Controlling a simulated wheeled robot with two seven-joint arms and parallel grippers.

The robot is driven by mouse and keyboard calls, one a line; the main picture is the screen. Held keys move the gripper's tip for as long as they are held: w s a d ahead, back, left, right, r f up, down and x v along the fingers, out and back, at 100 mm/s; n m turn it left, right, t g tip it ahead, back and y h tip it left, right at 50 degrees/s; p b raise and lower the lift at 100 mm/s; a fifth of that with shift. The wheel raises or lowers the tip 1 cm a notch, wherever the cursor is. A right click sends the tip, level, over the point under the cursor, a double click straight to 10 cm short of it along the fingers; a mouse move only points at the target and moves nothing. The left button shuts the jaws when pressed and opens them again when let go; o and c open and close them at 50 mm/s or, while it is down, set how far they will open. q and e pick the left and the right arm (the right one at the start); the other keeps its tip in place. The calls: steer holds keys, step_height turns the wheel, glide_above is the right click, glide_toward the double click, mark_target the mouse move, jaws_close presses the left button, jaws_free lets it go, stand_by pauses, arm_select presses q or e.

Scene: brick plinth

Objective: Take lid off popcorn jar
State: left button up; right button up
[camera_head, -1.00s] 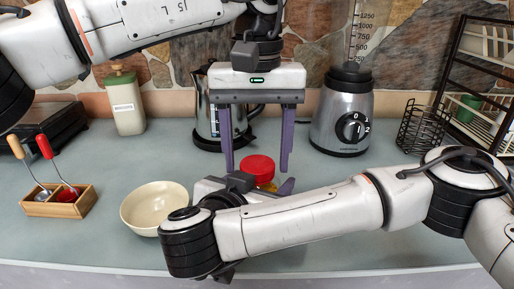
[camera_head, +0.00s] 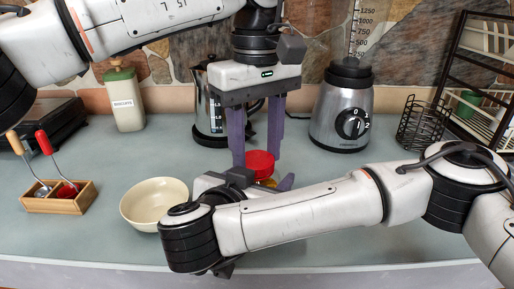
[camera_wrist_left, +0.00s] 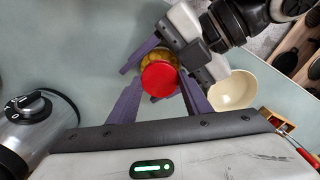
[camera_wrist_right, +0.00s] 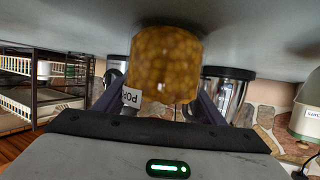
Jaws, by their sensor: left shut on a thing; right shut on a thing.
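The popcorn jar (camera_head: 267,182), clear with yellow kernels, stands on the counter, mostly hidden by my right arm. It shows large in the right wrist view (camera_wrist_right: 165,65), with part of a label at its side. My right gripper (camera_head: 265,184) is shut on the jar from the side. The round red lid (camera_head: 261,163) is at the jar's top and also shows in the left wrist view (camera_wrist_left: 159,77). My left gripper (camera_head: 257,157) points down from above, shut on the lid, one finger on each side. I cannot tell if the lid is clear of the jar.
A cream bowl (camera_head: 154,203) and a wooden box with utensils (camera_head: 58,205) stand to the left. A kettle (camera_head: 207,118) and a green-lidded canister (camera_head: 124,100) are behind. A blender (camera_head: 342,112), a wire basket (camera_head: 421,127) and a rack (camera_head: 480,75) stand right. Counter between kettle and blender is clear.

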arm_select(q)
steer(key=shift+a, duration=0.1)
steer(key=o, duration=1.2)
steer(key=shift+c, duration=0.2)
arm_select(e)
steer(key=shift+d, duration=0.1)
arm_select(q)
steer(key=shift+r, duration=2.4)
steer(key=shift+c, duration=0.4)
steer(key=r+m, duration=0.1)
steer(key=m, duration=0.1)
steer(key=r+m, duration=0.1)
steer(key=m, duration=0.1)
steer(key=r+m, duration=0.1)
steer(key=m, duration=0.1)
steer(key=shift+d, duration=0.2)
steer(key=shift+m, duration=0.4)
step_height(320, 180, down, 8)
steer(key=shift+w+r, duration=0.1)
